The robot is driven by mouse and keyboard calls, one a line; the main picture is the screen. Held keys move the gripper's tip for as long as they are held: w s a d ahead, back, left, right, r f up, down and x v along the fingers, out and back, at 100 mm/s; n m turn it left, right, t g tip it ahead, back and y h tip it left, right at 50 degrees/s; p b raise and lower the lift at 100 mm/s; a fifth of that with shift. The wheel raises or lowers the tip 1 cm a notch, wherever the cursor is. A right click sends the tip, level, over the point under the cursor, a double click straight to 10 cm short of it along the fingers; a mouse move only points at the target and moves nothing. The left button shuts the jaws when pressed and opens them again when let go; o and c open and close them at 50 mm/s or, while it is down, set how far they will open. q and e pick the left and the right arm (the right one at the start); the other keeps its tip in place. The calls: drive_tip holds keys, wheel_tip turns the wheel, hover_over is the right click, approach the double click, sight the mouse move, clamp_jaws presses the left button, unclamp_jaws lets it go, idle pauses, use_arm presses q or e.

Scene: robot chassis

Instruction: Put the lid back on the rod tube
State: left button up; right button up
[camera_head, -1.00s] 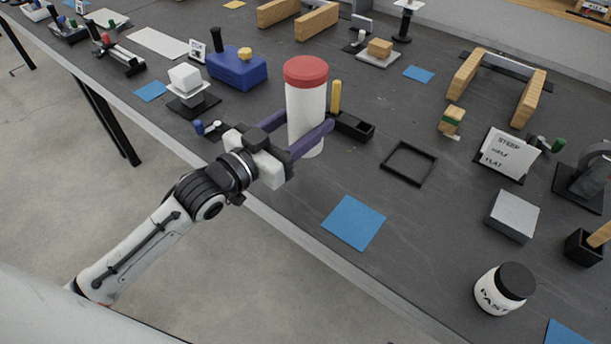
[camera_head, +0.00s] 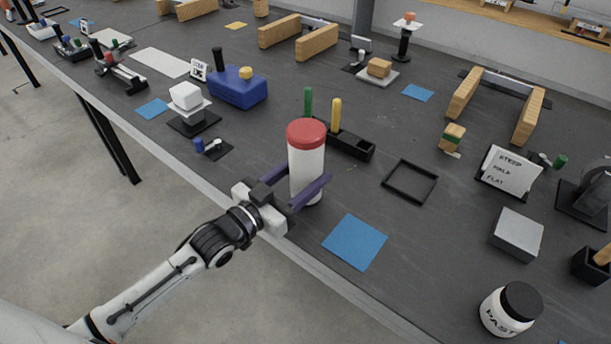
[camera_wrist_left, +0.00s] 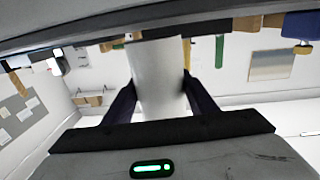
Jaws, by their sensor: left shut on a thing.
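A white tube (camera_head: 307,175) with a red lid (camera_head: 306,132) on its top stands upright near the front edge of the table. My left gripper (camera_head: 306,188) has its purple fingers on either side of the tube, shut on its lower part. The white tube also fills the middle of the left wrist view (camera_wrist_left: 158,80) between the two fingers (camera_wrist_left: 155,95). I cannot tell whether its base touches the table. A green rod (camera_head: 308,101) and a yellow rod (camera_head: 335,115) stand by a black holder (camera_head: 352,143) behind the tube. My right gripper is not in view.
A blue mat (camera_head: 355,242) lies right of the tube, and an empty black frame (camera_head: 410,167) lies farther back. A blue box (camera_head: 238,90) and a white block on a stand (camera_head: 195,120) are at left. A paste jar (camera_head: 510,308) is at front right.

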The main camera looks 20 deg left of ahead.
use_arm(q)
drive_tip(key=shift+f, duration=0.35)
drive_tip(key=shift+f, duration=0.1)
drive_tip(key=shift+f, duration=0.15)
drive_tip(key=o, duration=1.5)
drive_tip(key=shift+r, duration=0.2)
drive_tip(key=v, duration=1.2)
